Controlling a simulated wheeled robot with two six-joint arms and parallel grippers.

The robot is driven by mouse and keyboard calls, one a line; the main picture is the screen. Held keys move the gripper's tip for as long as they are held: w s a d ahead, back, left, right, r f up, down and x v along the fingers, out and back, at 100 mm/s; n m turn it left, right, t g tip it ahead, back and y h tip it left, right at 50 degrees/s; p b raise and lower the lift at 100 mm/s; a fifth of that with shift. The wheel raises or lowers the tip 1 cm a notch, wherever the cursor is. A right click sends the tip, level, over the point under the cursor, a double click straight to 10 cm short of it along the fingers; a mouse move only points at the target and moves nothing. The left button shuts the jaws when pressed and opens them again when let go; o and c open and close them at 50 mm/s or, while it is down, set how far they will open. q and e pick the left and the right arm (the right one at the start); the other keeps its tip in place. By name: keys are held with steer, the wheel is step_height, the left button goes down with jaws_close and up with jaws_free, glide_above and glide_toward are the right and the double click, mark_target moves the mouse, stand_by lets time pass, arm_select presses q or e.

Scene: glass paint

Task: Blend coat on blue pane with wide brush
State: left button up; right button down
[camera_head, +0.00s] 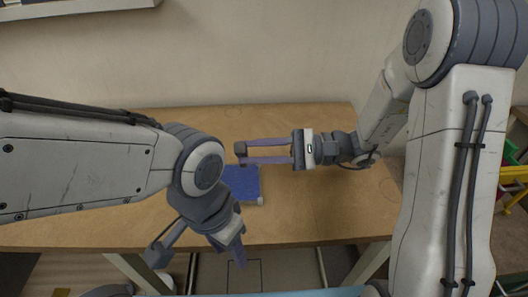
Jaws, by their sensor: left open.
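The blue pane (243,184) lies flat on the wooden table, partly hidden by my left arm. A small pale piece shows at its near right corner. My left gripper (199,258) is open, pointing down over the table's front edge, with its fingers well apart and nothing seen between them. It is nearer to me than the pane. My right gripper (241,154) points left, with its fingertips over the pane's far edge. I cannot make out the wide brush. The state of any coat on the pane is too small to tell.
The wooden table (310,215) is clear to the right of the pane and at the back left. A pale wall stands behind it. A yellow and green item (513,178) is at the far right. My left arm hides much of the table's left side.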

steer(key=s+a+b, duration=0.1)
steer(key=s+a, duration=0.3)
steer(key=a, duration=0.7)
steer(key=shift+s+f, duration=0.2)
steer(key=shift+d+b, duration=0.1)
steer(key=shift+b, duration=0.25)
stand_by(0.3)
steer(key=shift+f+b, duration=0.2)
steer(key=shift+b, duration=0.2)
steer(key=shift+f+b, duration=0.25)
steer(key=shift+b, duration=0.05)
stand_by(0.3)
